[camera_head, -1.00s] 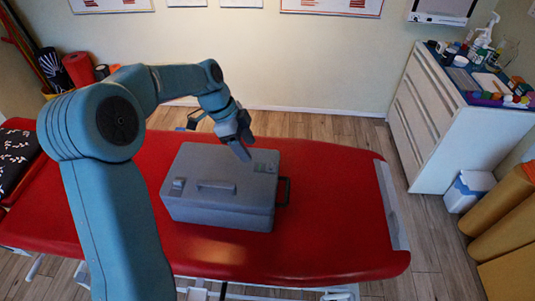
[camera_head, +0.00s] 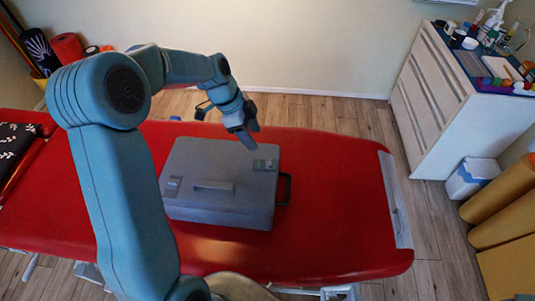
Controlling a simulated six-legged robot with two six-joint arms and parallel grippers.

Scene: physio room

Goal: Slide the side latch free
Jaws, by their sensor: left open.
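A grey case (camera_head: 225,180) lies closed on the red treatment table (camera_head: 330,200). Its lid has a handle bar (camera_head: 213,187) in the middle, a small latch plate (camera_head: 173,185) on the left and another latch plate (camera_head: 265,165) on the right. A dark carry handle (camera_head: 285,188) sticks out from its right side. My left gripper (camera_head: 249,140) is open and empty, above the far right part of the lid, close to the right latch plate. I cannot tell whether it touches the case. My right gripper is not in view.
A white drawer cabinet (camera_head: 455,100) with bottles and jars on top stands at the right. A white and blue bin (camera_head: 470,178) and tan rolls (camera_head: 500,205) are beside it. The red table top is clear right of the case.

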